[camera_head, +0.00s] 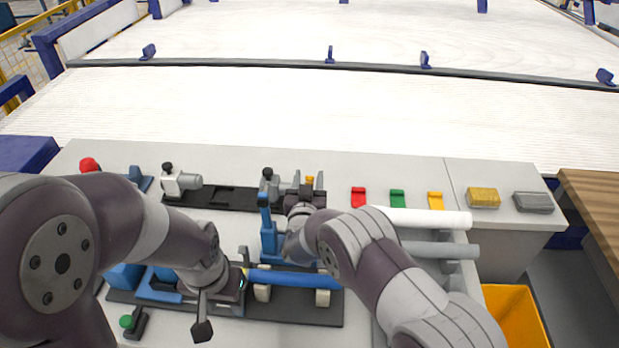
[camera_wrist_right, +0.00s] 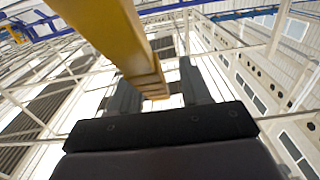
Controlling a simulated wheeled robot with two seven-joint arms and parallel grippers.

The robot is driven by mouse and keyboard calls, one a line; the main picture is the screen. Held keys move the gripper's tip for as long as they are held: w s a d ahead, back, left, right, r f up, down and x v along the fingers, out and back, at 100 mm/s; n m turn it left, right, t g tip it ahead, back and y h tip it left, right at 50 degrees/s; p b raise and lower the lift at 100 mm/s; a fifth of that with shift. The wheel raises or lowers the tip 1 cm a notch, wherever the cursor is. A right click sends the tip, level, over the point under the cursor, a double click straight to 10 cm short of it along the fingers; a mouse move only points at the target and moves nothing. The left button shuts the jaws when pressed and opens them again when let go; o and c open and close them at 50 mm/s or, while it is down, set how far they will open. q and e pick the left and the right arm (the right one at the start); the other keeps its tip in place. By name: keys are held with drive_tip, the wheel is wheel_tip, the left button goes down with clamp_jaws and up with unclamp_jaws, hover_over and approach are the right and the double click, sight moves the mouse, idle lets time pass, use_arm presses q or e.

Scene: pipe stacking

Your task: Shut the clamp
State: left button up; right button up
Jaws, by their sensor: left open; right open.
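A blue upright fixture (camera_head: 267,232) stands at the middle of the bench, just left of my right gripper (camera_head: 307,183); it may be part of the clamp, but I cannot tell the clamp's position. My right gripper is open, fingers pointing away. In the right wrist view a yellow bar (camera_wrist_right: 125,40) runs between its open fingers (camera_wrist_right: 158,92); contact is unclear. A blue pipe (camera_head: 295,278) lies on pale supports over a dark base (camera_head: 285,313). My left gripper (camera_head: 224,293) is open at the pipe's left end, partly hiding the blue parts (camera_head: 160,285) there.
Behind are a black rail (camera_head: 235,198) with grey fittings, and small red (camera_head: 358,197), green (camera_head: 397,198) and yellow (camera_head: 435,200) pieces. White (camera_head: 430,218) and grey (camera_head: 440,249) pipes lie right of my right arm. An orange bin (camera_head: 513,315) stands lower right.

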drive_tip(key=shift+d+r, duration=0.1)
drive_tip(key=shift+d, duration=0.05)
drive_tip(key=shift+w, duration=0.1)
clamp_jaws()
drive_tip(key=s+t+b, duration=0.1)
drive_tip(key=b, duration=0.3)
drive_tip(key=shift+s+t, duration=0.35)
drive_tip(key=shift+t, duration=0.05)
drive_tip(key=s+r+t+b, duration=0.1)
drive_tip(key=s+t+b, duration=0.1)
drive_tip(key=b, duration=0.1)
drive_tip(key=shift+s+r+b, duration=0.3)
drive_tip(key=shift+r, duration=0.1)
drive_tip(key=shift+s+r, duration=0.1)
drive_tip(key=shift+r, duration=0.15)
unclamp_jaws()
